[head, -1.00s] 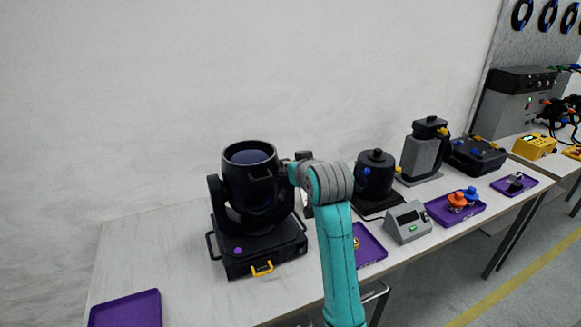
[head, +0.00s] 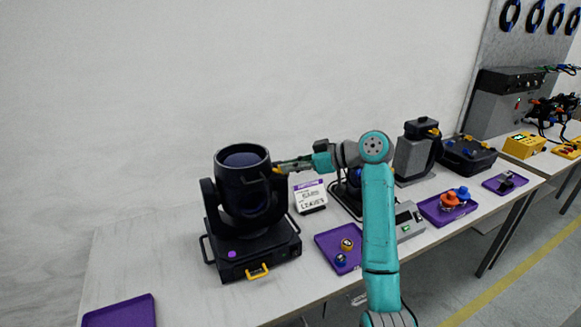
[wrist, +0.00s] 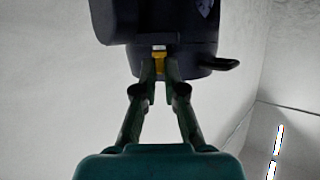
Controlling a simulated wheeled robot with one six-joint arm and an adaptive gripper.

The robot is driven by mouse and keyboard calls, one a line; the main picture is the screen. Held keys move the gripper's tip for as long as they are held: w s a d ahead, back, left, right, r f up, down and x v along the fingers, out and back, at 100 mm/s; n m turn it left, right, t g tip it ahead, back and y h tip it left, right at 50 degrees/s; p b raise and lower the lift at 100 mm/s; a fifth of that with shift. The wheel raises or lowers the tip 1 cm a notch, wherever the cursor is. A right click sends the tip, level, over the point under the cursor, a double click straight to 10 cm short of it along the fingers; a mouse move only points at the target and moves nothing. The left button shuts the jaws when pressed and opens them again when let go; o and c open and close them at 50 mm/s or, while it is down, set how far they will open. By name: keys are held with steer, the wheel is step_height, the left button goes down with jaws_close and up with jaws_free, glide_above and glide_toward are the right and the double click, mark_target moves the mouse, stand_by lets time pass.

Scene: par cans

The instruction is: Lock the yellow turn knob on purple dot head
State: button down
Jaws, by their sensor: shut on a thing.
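The purple dot head (head: 243,200) is a black moving-head light on the left part of the table, with a purple dot (head: 232,254) on the front of its base. A yellow turn knob (head: 277,170) sits on the right side of its head, near the top of the yoke arm. My gripper (head: 279,168) reaches it from the right. In the wrist view, my gripper (wrist: 160,72) is shut on the yellow knob (wrist: 159,60), just under a small white patch on the dark body. The fingers hide part of the knob.
A yellow handle (head: 257,271) is on the base front. A white label card (head: 310,195) stands right of the head. Purple trays (head: 327,239) with small parts, a grey box (head: 408,218) and other fixtures stand further right. An empty purple tray (head: 120,312) lies front left.

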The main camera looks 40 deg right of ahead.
steer(key=shift+w+d+f+n+g+y, duration=0.1)
steer(key=shift+n+g+y, duration=0.25)
steer(key=shift+n+y, duration=0.15)
steer(key=shift+d+f+n+g+y, duration=0.1)
steer(key=shift+n+g+y, duration=0.3)
steer(key=shift+n, duration=0.1)
steer(key=c, duration=1.3)
jaws_free()
steer(key=shift+o, duration=0.2)
steer(key=shift+r, duration=0.1)
steer(key=v, duration=1.2)
